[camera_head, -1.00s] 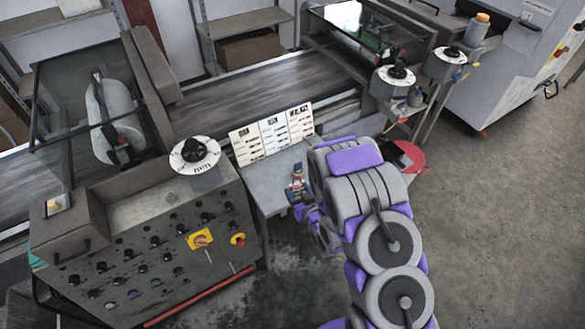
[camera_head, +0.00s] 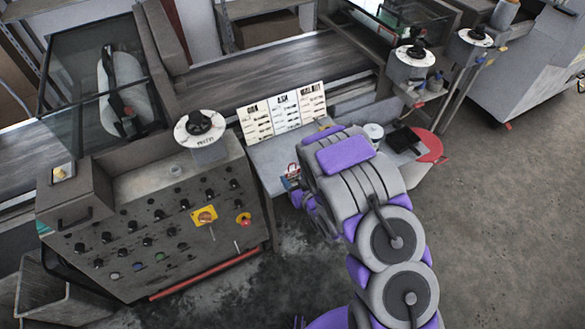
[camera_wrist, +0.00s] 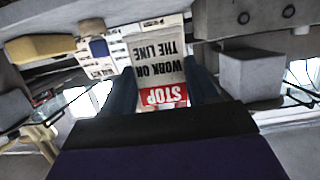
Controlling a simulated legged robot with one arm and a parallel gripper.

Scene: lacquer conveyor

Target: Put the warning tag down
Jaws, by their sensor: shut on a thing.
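The warning tag (camera_wrist: 160,68) is a white card with a red STOP band and the words "WORK ON THE LINE". It appears upside down in the wrist view. My gripper (camera_wrist: 162,84) is shut on it, with a dark blue finger on each side. In the head view only a small red and white bit of the tag (camera_head: 292,171) shows beside my gripper (camera_head: 296,186), near the front edge of the grey side table (camera_head: 268,163). My arm hides much of that table. I cannot tell whether the tag touches it.
A white chart board (camera_head: 283,113) stands at the table's back. A control panel (camera_head: 150,225) with knobs is at the left. A yellow block (camera_wrist: 40,47) is at upper left in the wrist view. A red round plate (camera_head: 432,147) lies right of my arm. The conveyor (camera_head: 260,72) runs behind.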

